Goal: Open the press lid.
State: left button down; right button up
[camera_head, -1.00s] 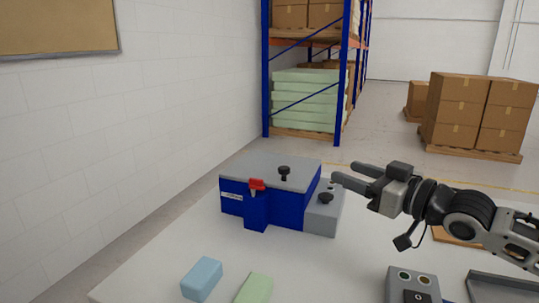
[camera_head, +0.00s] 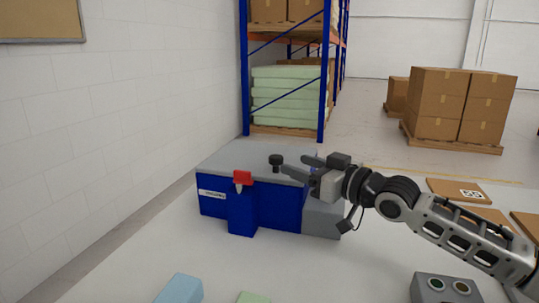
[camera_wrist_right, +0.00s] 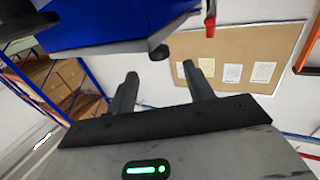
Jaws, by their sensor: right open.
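The press is a blue box (camera_head: 275,208) on the table, with a grey lid (camera_head: 235,158) lying flat on top. A black knob (camera_head: 276,161) stands on the lid and a red latch (camera_head: 242,178) is on the front. My right gripper (camera_head: 294,165) is open, its fingertips just right of the knob and apparently apart from it. The right wrist view shows the open, empty fingers (camera_wrist_right: 160,73), the dark knob (camera_wrist_right: 158,52) just beyond the gap between them, and the press's blue side (camera_wrist_right: 120,25). My left gripper is out of view.
A grey block (camera_head: 322,218) adjoins the press's right side, partly hidden by my gripper. A blue foam block (camera_head: 180,289), a green foam block (camera_head: 254,297) and a button box (camera_head: 445,288) are at the front. The table between them and the press is clear.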

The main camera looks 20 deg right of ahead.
aim_at(282, 159)
jog(key=x, duration=0.8)
jog(key=shift+w+a, duration=0.35)
jog(key=shift+w, duration=0.25)
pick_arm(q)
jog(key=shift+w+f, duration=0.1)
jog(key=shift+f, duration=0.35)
